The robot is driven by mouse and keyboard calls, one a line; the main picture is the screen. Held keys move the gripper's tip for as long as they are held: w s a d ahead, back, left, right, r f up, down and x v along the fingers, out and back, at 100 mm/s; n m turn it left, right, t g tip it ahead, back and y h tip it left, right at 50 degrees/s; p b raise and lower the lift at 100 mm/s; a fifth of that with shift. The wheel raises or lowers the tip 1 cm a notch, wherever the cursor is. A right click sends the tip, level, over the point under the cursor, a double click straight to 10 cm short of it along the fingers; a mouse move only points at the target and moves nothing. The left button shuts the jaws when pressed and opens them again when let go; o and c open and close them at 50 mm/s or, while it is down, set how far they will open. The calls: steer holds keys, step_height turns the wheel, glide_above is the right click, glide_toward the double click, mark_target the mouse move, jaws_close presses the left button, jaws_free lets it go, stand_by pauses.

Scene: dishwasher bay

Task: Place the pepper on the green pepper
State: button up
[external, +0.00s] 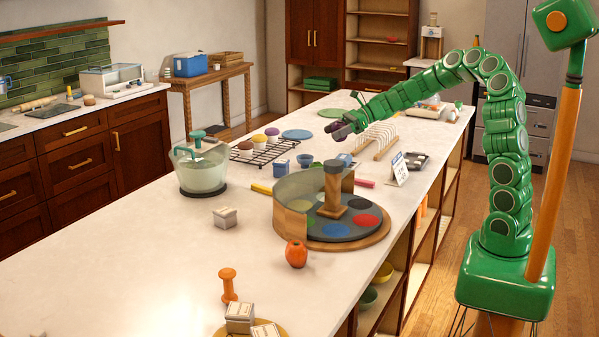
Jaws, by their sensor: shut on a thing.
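My gripper (342,129) is at the end of my green arm, above the far part of the white island. It is shut on a small dark purplish thing (336,128), which is too small and partly hidden to name. An orange-red, rounded thing that looks like a pepper (296,254) stands on the island in front of the round turntable, well apart from my gripper. I cannot make out a green pepper in this view.
The turntable (375,236) has coloured pads, a post and a curved clear-and-wood guard. A plate rack (379,140), a wire rack with muffins (262,152), a blue cup (281,167) and a lidded glass pot (200,172) stand nearby. The left front of the island (130,245) is clear.

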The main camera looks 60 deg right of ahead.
steer(key=w+f, duration=0.4)
steer(key=w, duration=0.1)
steer(key=w+d+f, duration=0.1)
steer(key=w+f, duration=0.1)
steer(key=w, duration=0.1)
steer(key=shift+f, duration=0.25)
steer(key=shift+w+f, duration=0.55)
steer(key=shift+f, duration=1.7)
steer(key=o, duration=1.1)
steer(key=shift+f, duration=0.15)
